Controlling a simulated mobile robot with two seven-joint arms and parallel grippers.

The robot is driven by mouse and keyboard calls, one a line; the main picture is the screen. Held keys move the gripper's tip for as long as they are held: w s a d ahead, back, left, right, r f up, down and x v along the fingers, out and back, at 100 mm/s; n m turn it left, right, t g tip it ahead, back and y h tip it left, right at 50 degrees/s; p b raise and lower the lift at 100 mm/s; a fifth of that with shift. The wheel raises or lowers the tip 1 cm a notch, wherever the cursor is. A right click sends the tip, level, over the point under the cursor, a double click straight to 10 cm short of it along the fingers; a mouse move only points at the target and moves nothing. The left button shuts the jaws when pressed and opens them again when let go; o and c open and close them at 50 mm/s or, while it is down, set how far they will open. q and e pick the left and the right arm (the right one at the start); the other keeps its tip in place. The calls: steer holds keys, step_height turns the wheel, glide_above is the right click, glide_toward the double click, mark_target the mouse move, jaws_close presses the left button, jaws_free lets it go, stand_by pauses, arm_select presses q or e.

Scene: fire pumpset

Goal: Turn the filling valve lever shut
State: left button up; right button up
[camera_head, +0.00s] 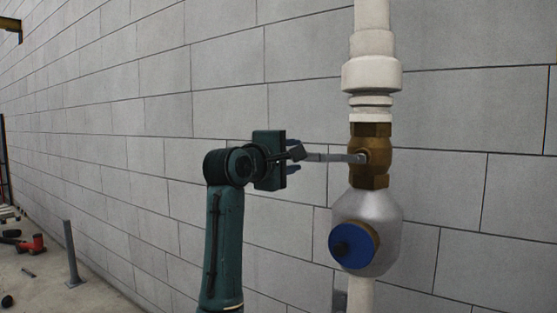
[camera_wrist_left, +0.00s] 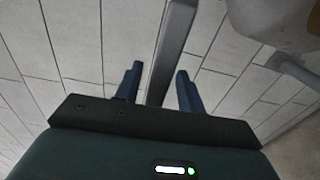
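The brass filling valve (camera_head: 372,172) sits on a vertical white pipe (camera_head: 372,60). Its grey lever (camera_head: 332,157) points left, roughly level and across the pipe. My left gripper (camera_head: 297,156) is at the lever's free end. In the left wrist view the gripper (camera_wrist_left: 159,70) is open, with the lever (camera_wrist_left: 172,50) between its two blue fingers and a visible gap on each side. The lever's end is partly hidden by the gripper in the head view. My right gripper is in neither view.
A silver fitting with a blue round cap (camera_head: 356,246) is just below the valve. A grey block wall (camera_head: 460,100) stands close behind the pipe. A grey post (camera_head: 71,252) and red items (camera_head: 36,244) are on the floor at far left.

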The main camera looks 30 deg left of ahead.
arm_select(q)
steer(key=s+b, duration=0.1)
steer(key=s, duration=1.1)
steer(key=shift+s+a, duration=0.2)
steer(key=shift+s, duration=0.1)
